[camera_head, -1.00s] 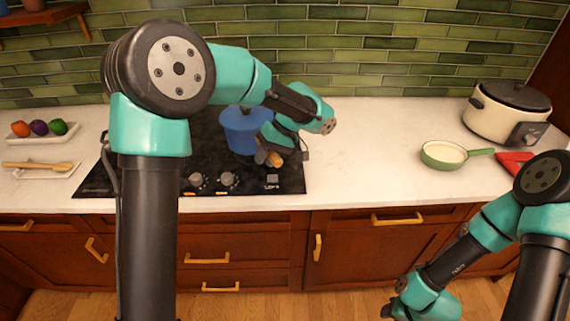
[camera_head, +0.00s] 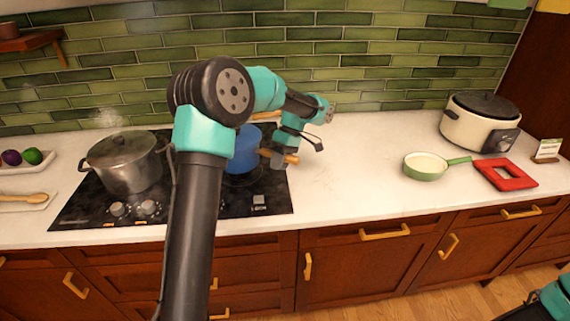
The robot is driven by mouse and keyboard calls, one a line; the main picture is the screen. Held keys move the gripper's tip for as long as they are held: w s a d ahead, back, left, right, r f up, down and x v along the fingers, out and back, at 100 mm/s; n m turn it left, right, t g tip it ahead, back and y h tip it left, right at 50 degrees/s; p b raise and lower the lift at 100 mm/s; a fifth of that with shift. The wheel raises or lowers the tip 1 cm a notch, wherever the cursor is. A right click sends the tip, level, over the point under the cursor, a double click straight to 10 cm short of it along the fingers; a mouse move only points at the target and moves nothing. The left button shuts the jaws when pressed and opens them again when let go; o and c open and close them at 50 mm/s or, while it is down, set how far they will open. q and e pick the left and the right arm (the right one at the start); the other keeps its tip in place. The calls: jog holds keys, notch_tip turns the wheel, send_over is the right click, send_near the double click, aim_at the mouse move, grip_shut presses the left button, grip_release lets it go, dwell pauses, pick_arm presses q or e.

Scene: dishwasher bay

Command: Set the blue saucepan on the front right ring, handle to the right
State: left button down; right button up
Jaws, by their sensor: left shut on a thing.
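The blue saucepan (camera_head: 245,152) is over the right side of the black hob (camera_head: 80,212), partly hidden behind my left arm. Its wooden handle (camera_head: 291,159) points right. My left gripper (camera_head: 271,157) is shut on this handle, close to the pan. My right gripper is out of view; only a bit of the right arm shows at the bottom right corner.
A lidded steel pot (camera_head: 125,165) steams on the hob's left side. Knobs (camera_head: 148,207) line the front edge. The counter (camera_head: 345,180) right of the hob is clear.

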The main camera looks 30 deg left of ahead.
pick_arm(q)
jog(key=shift+f, duration=2.4)
dwell(0.4)
jog(key=shift+c, duration=1)
grip_release()
jog(key=shift+r, duration=0.1)
jog(key=shift+r, duration=3.85)
